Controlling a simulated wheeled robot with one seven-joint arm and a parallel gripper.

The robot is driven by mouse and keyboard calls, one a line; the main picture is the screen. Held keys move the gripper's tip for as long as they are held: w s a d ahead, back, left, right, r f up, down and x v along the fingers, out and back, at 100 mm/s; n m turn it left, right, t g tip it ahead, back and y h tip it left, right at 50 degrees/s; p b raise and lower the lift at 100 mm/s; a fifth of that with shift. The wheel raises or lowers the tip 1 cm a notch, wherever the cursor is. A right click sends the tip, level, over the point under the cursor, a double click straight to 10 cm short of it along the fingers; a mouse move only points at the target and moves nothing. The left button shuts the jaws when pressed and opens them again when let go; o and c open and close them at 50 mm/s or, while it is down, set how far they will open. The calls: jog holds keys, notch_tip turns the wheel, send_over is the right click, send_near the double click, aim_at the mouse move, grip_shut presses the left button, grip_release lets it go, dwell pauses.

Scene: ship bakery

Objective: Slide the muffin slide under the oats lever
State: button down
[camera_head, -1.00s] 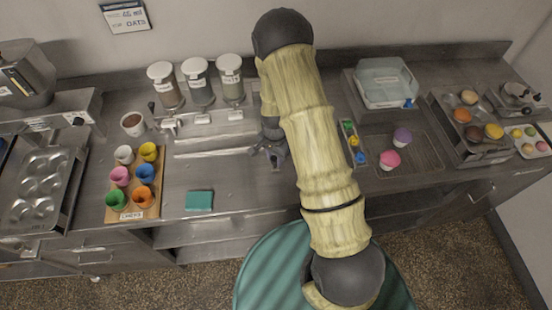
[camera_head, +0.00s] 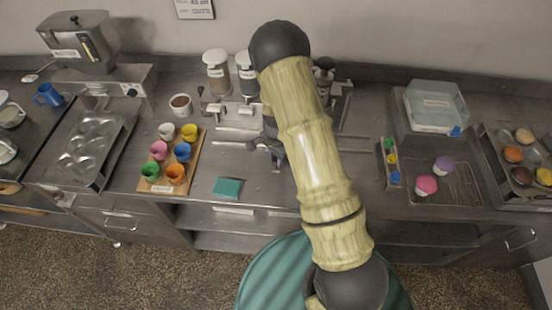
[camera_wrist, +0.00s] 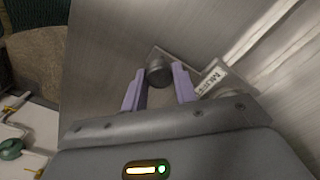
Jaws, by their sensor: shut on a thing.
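In the wrist view, my gripper (camera_wrist: 158,78) has its two purple fingers on either side of a round grey knob (camera_wrist: 158,68). The knob stands on a metal plate whose label (camera_wrist: 212,76) reads partly "MUF", so it looks like the muffin slide. In the head view, my gripper (camera_head: 275,152) is low over the counter behind the teal block, partly hidden by my arm. Lidded canisters (camera_head: 216,72) with dispensers and levers (camera_head: 216,108) stand at the back. Their labels are too small to read, so I cannot tell which lever is oats. My arm hides part of the row.
A board of coloured cups (camera_head: 155,186) and a teal block (camera_head: 228,187) lie left of my gripper. A muffin tin (camera_head: 92,150) is further left. Right of my arm are a narrow colour tray (camera_head: 390,165), a rack (camera_head: 455,185) with two muffins, and a clear-lidded box (camera_head: 436,105).

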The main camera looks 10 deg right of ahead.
jog(key=c, duration=1.1)
grip_release()
